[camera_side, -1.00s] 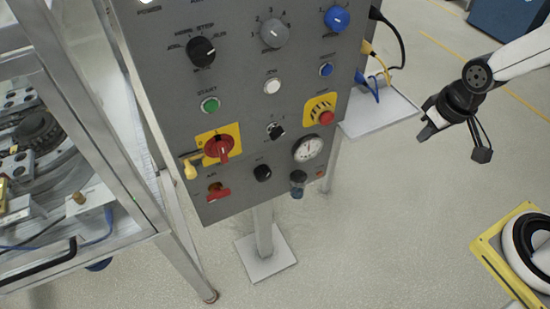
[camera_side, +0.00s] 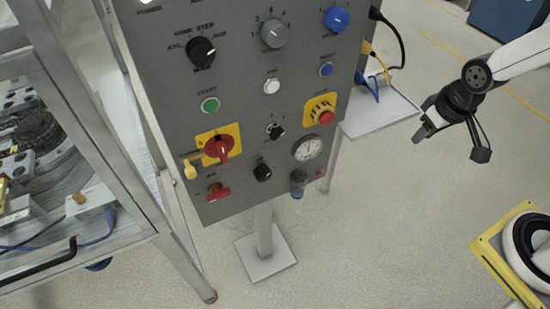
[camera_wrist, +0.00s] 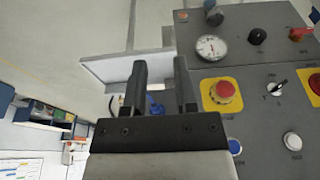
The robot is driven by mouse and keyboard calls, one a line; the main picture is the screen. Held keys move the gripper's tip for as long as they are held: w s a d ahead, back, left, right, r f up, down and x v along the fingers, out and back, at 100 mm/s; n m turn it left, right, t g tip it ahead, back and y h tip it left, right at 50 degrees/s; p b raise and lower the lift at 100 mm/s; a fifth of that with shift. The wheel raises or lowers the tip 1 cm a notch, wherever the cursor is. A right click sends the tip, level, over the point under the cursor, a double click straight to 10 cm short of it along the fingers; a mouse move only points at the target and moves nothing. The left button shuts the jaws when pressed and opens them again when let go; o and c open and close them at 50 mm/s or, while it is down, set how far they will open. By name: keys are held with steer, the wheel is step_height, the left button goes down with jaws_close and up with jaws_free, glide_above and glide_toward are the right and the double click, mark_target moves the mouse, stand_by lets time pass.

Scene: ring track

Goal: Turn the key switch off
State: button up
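The small switch with a silver collar and a dark, key-like handle (camera_side: 275,131) is on the grey control panel (camera_side: 240,100), left of the yellow-backed red button. I take it for the key switch. Its handle sits at a slant; the labels are too small to read. It also shows in the wrist view (camera_wrist: 275,87), right of the fingers. My gripper (camera_side: 423,134) is right of the panel in the side view, well apart from it and empty. In the wrist view its two dark fingers (camera_wrist: 160,72) stand apart with a gap between them.
Beside the switch are a red button on yellow (camera_side: 325,115), a red rotary handle (camera_side: 219,148), a round gauge (camera_side: 308,148) and a black knob (camera_side: 262,173). A grey shelf (camera_side: 380,115) with cables juts out between panel and gripper. Open floor lies below.

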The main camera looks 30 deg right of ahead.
steer(key=shift+o, duration=0.3)
steer(key=w+a+f+m+t+y, duration=0.1)
steer(key=w+a+f+m+t, duration=0.1)
steer(key=w+a, duration=0.6)
steer(key=shift+w+a+f+m+t, duration=0.2)
steer(key=shift+m+t, duration=0.4)
steer(key=shift+t, duration=0.3)
steer(key=m+t+h, duration=0.1)
steer(key=m+t, duration=0.8)
steer(key=t, duration=0.3)
glide_toward(279, 137)
steer(key=w, duration=0.2)
steer(key=shift+w+r, duration=0.1)
steer(key=shift+r, duration=0.1)
steer(key=shift+w, duration=3.95)
jaws_close()
